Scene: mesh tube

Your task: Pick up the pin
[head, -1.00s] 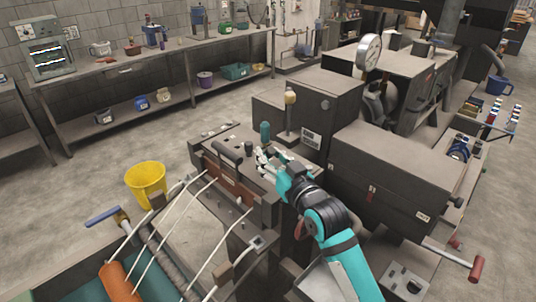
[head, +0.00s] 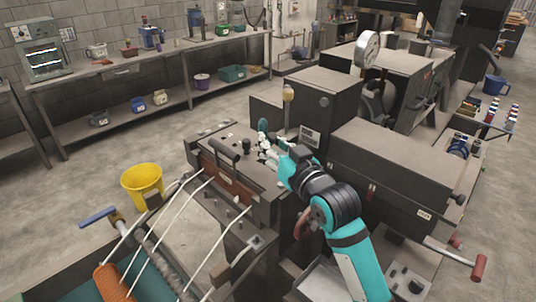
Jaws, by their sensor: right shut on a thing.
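My left gripper is not in view.
The machine block (head: 222,138) has a dark bar handle (head: 223,150) and a black knob (head: 246,147) left of my gripper. Tall dark housings (head: 318,100) stand close behind and to the right. A yellow bucket (head: 142,185) stands on open floor at left.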

